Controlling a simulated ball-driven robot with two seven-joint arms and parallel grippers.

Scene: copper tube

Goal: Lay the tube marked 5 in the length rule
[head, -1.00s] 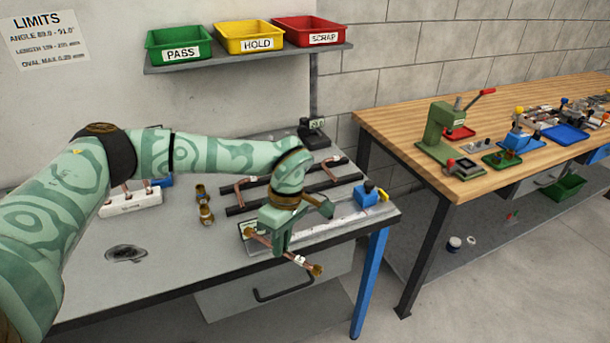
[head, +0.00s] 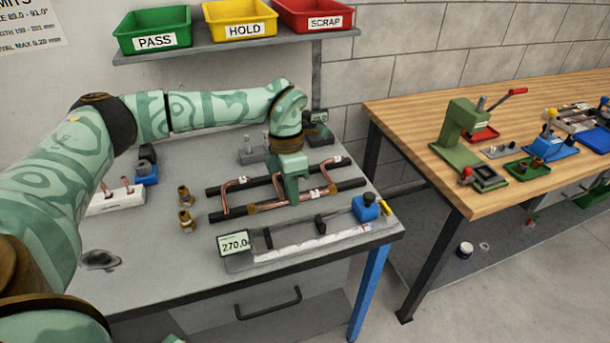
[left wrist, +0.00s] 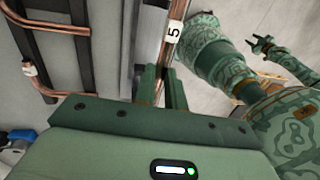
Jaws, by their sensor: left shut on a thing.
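My left gripper (head: 291,198) is shut on the copper tube marked 5 (head: 315,194), which has a fitting at its end. In the head view the tube appears over the rack's front black rail (head: 350,187); I cannot tell whether it touches. The left wrist view shows the tube with its white 5 label (left wrist: 173,32) running up from between the fingers. The length rule (head: 295,250) lies along the table's front edge, empty, with a display (head: 235,243) reading 270.0 and a blue end block (head: 365,208). My right gripper (left wrist: 264,44) shows far off in the wrist view, fingers apart.
Bent copper tubes (head: 227,196) rest on the rack's black rails. Two brass fittings (head: 186,220) stand left of the rack, and a white block (head: 118,198) holds tubes farther left. PASS (head: 155,28), HOLD (head: 240,17) and SCRAP bins (head: 313,14) sit on the shelf above.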

